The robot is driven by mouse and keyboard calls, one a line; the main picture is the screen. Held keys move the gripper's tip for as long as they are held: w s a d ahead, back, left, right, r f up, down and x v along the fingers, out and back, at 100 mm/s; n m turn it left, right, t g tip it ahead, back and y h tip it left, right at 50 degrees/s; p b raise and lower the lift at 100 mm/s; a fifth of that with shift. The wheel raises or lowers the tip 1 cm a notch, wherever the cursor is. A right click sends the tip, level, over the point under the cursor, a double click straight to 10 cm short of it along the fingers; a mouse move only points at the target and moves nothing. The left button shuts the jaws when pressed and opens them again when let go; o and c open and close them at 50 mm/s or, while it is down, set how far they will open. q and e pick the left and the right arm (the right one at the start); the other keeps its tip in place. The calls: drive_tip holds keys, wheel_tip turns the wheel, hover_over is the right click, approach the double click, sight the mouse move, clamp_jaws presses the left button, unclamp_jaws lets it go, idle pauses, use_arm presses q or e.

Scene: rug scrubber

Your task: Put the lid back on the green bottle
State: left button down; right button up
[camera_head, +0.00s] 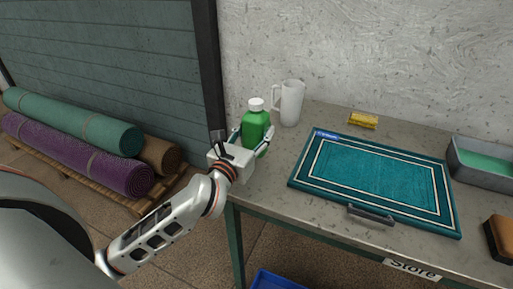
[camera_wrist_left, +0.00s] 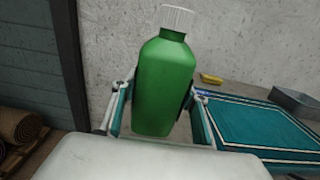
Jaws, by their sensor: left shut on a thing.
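The green bottle (camera_head: 255,126) stands upright at the left end of the grey table, and it fills the middle of the left wrist view (camera_wrist_left: 163,85). A white ribbed lid (camera_head: 256,103) sits on top of its neck, also seen in the left wrist view (camera_wrist_left: 178,18). Whether it is fully tightened I cannot tell. My left gripper (camera_head: 253,136) is shut on the bottle's body, with one finger on each side, below the lid. My right gripper is not in view.
A white jug (camera_head: 291,102) stands close behind and right of the bottle. A teal mat with a white border (camera_head: 375,180) lies mid-table, with a yellow sponge (camera_head: 363,121) behind it. A grey tray (camera_head: 482,160) and brown brush (camera_head: 499,238) are at the right.

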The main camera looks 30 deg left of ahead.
use_arm(q)
drive_tip(key=shift+f, duration=0.15)
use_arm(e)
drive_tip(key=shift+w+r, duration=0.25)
use_arm(q)
drive_tip(key=shift+f, duration=0.1)
wheel_tip(320, 180, down, 4)
drive_tip(key=shift+r+b, duration=0.2)
drive_tip(key=shift+b, duration=0.35)
drive_tip(key=shift+f, duration=0.4)
drive_tip(key=c, duration=1.1)
unclamp_jaws()
drive_tip(key=shift+f, duration=0.15)
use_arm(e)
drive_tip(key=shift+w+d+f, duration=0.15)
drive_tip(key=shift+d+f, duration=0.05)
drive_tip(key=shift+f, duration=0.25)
